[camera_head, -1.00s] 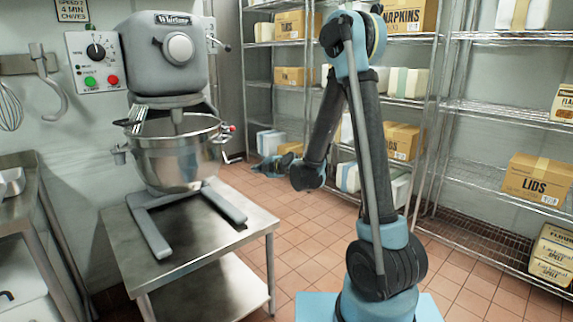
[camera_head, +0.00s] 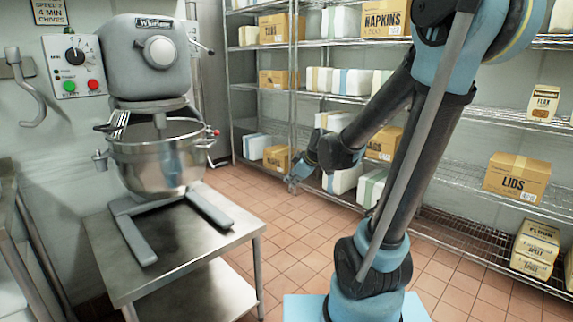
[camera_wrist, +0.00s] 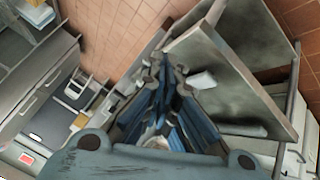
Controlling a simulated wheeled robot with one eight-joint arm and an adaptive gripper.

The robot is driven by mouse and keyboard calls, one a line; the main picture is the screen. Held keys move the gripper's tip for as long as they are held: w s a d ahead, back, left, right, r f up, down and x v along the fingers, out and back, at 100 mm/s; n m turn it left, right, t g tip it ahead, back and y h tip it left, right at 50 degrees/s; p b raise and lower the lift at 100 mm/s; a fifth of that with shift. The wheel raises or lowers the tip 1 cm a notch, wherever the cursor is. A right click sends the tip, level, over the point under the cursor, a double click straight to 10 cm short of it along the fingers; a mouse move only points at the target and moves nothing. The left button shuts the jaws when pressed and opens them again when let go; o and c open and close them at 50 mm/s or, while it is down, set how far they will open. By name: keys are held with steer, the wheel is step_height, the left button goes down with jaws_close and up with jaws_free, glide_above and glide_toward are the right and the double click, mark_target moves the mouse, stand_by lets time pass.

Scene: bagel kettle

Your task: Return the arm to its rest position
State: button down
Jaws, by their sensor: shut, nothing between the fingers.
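My arm stands in the right half of the head view, with its elbow raised at the top right and its forearm slanting down to the left. My gripper (camera_head: 298,172) hangs at the end of the forearm, in front of the lower shelves and to the right of the mixer, small and partly hidden by the wrist. In the wrist view my gripper (camera_wrist: 167,72) has its blue fingers together, with nothing held between them.
A stand mixer (camera_head: 158,60) with a steel bowl (camera_head: 160,165) stands on a steel table (camera_head: 180,250) at left. Wire shelves with boxes, including a LIDS box (camera_head: 517,178), run behind my arm. The tiled floor (camera_head: 285,225) between table and shelves looks clear.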

steer(key=s+d+f+m+g+h, duration=0.2)
steer(key=s+d+m, duration=0.5)
steer(key=s, duration=0.5)
steer(key=s+d+f+m+g+h, duration=0.2)
steer(key=s+d+f+m+h, duration=0.1)
steer(key=s+d+m, duration=0.4)
steer(key=s+d+f, duration=0.1)
steer(key=s+d, duration=0.2)
steer(key=s, duration=0.3)
steer(key=shift+f, duration=0.2)
steer(key=shift+w+f+g, duration=0.2)
steer(key=shift+w+g, duration=0.1)
steer(key=shift+w, duration=0.15)
steer(key=shift+a, duration=0.1)
